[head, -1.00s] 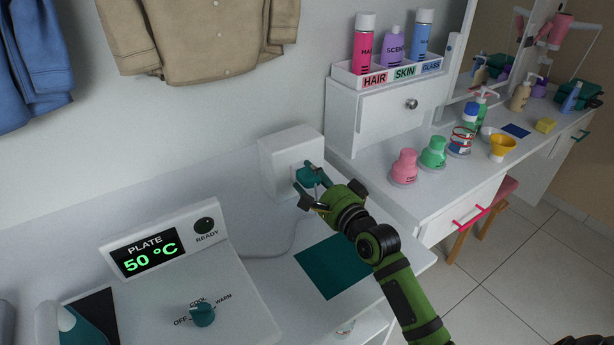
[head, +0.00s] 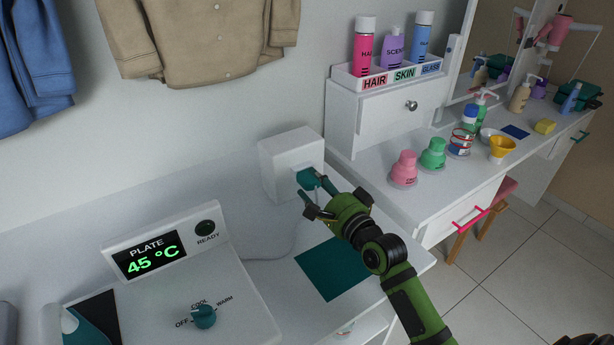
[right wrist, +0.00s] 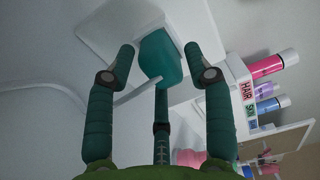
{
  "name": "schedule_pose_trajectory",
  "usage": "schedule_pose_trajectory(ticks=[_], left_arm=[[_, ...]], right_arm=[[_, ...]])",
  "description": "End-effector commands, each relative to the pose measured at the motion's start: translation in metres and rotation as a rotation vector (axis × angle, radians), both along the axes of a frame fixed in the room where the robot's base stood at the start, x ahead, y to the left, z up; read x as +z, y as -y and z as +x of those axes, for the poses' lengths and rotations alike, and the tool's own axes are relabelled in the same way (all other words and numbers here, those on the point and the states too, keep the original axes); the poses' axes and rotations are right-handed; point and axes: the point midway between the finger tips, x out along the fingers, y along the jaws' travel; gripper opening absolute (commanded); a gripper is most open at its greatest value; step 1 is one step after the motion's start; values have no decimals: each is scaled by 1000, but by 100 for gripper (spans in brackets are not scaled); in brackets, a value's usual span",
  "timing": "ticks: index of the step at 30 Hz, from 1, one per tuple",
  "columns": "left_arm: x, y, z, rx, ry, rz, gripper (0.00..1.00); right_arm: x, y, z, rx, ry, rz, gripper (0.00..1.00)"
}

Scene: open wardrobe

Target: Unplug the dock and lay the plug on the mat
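The teal plug (head: 308,178) sits at the front of the white socket box (head: 288,150) against the wall. It also shows in the right wrist view (right wrist: 163,58). My right gripper (head: 308,204) is open in front of it, its fingers (right wrist: 158,68) on either side with a gap at the left one. A pale cable leaves the plug and runs down behind the gripper to the white dock (head: 240,300). The dock's display reads PLATE 45 °C. The flat dark teal mat (head: 333,268) lies bare on the white top. My left gripper is out of view.
A drawer unit (head: 385,110) carries a labelled rack of spray cans. Shirts hang above. The white top around the mat is clear.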

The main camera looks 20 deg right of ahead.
Motion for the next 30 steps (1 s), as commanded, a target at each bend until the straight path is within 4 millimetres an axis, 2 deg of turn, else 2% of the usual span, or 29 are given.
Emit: schedule_pose_trajectory(ticks=[1, 15, 30], left_arm=[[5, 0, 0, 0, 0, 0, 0], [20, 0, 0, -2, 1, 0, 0], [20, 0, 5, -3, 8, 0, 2]], right_arm=[[3, 1, -6, 0, -1, -1, 51], [2, 7, -48, 0, 1, -1, 51], [1, 7, -51, 0, 1, 0, 51]])
